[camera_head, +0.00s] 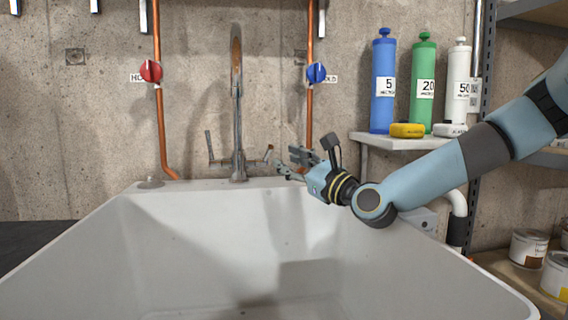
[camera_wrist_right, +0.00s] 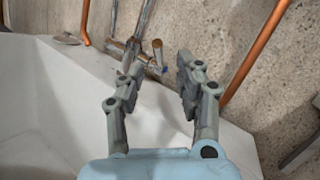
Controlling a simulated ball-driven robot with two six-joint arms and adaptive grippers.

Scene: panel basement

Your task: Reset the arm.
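My right arm reaches in from the right in the head view. Its right gripper (camera_head: 288,163) hangs over the back rim of the white sink, near the faucet's right handle. In the right wrist view the right gripper (camera_wrist_right: 160,88) has its two fingers spread apart with nothing between them. The faucet (camera_head: 237,110) stands at the sink's back edge and shows beyond the fingertips in the wrist view (camera_wrist_right: 135,40). Whether a finger touches the faucet handle I cannot tell. My left gripper is not in view.
The wide white sink (camera_head: 190,235) is empty in front. A red knob (camera_head: 151,71) and a blue knob (camera_head: 316,73) sit on copper pipes. Blue (camera_head: 383,85), green (camera_head: 423,80) and white (camera_head: 458,85) cartridges stand on a shelf (camera_head: 385,142) behind my right arm. Cans (camera_head: 528,248) stand low right.

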